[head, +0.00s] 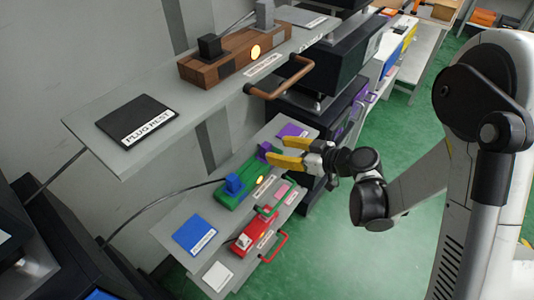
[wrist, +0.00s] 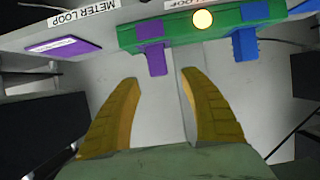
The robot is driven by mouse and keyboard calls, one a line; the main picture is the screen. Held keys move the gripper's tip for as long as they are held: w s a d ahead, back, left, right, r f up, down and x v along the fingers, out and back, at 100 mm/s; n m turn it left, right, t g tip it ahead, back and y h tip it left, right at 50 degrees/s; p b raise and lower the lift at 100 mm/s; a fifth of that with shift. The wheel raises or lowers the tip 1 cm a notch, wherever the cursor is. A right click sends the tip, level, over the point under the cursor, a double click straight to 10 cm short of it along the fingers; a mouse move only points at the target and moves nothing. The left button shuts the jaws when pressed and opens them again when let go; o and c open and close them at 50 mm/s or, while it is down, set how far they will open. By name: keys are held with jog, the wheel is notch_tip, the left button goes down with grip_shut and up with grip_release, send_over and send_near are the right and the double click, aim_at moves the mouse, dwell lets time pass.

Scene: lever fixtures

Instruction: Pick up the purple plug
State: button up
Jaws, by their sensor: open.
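The purple plug (head: 264,151) is seated in a green socket block (head: 230,196) on the lower shelf. In the wrist view the purple plug (wrist: 156,60) sticks out from the green block (wrist: 200,28), just beyond the gap between my fingertips. My gripper (head: 275,149) is open, with its yellow fingers reaching toward the plug in the head view. In the wrist view the gripper (wrist: 160,78) is empty between its fingers. Whether a fingertip touches the plug is not clear.
A blue plug (head: 233,184) sits in the same block, and a lamp (wrist: 203,20) glows between the two. A purple pad (head: 292,131), a blue pad (head: 194,234) and a red fixture (head: 254,233) are nearby. The upper shelf (head: 90,120) overhangs behind; a cable runs left.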

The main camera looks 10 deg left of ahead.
aim_at(268, 146)
jog(key=b+x, duration=0.2)
jog(key=x, duration=0.4)
jog(key=shift+w+r, duration=0.1)
jog(key=shift+r, duration=0.1)
jog(key=shift+d+r, duration=0.1)
grip_shut()
